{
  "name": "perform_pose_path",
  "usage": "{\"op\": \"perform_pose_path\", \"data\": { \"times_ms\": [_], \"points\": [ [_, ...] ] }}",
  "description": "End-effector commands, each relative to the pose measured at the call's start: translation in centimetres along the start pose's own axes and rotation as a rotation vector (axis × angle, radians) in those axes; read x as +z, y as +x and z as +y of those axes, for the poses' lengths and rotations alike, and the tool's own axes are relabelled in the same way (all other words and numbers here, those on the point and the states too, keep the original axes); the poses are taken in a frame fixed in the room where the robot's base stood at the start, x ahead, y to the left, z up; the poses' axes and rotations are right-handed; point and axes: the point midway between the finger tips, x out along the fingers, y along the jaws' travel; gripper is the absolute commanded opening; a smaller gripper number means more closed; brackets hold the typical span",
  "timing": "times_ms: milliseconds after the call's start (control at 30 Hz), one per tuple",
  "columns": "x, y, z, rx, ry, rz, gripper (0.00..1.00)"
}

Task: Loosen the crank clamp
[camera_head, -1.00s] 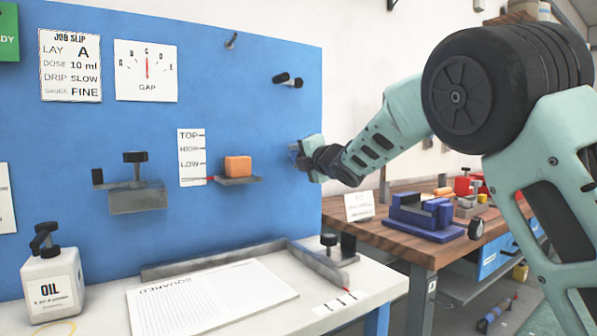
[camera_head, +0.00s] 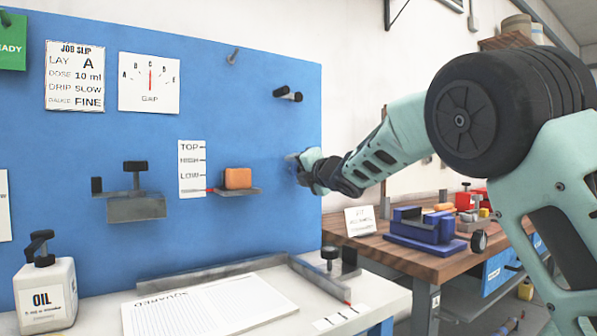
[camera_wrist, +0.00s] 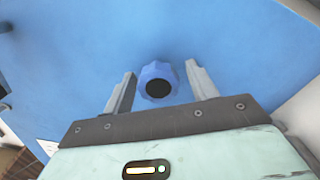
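A blue lobed knob (camera_wrist: 150,94) with a dark centre stands out from the blue board in the wrist view. It may be the crank clamp's knob; I cannot tell for sure. My gripper (camera_wrist: 160,72) is open, one finger on each side of the knob, with visible gaps, so the fingers do not look closed on it. In the head view my gripper (camera_head: 296,165) is at the right part of the board, and it hides the knob there.
The blue board (camera_head: 230,120) carries a shelf with an orange block (camera_head: 238,178), a grey bracket with black knobs (camera_head: 136,207) and two pegs (camera_head: 287,94). Below are a white table with a paper sheet (camera_head: 210,305) and an oil bottle (camera_head: 46,295). A wooden bench (camera_head: 400,250) stands right.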

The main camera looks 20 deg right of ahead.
Motion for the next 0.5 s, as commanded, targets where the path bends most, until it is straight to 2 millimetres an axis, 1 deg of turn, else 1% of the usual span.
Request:
{"op": "perform_pose_path", "data": {
  "times_ms": [333, 433, 500],
  "points": [
    [0.1, -0.2, 0.1, 0.002, 0.001, -0.001, 0.61],
    [0.1, -1.1, 0.1, 0.002, 0.003, -0.002, 0.61],
    [0.0, -2.1, 0.1, 0.003, 0.003, -0.002, 0.61]
  ]
}}
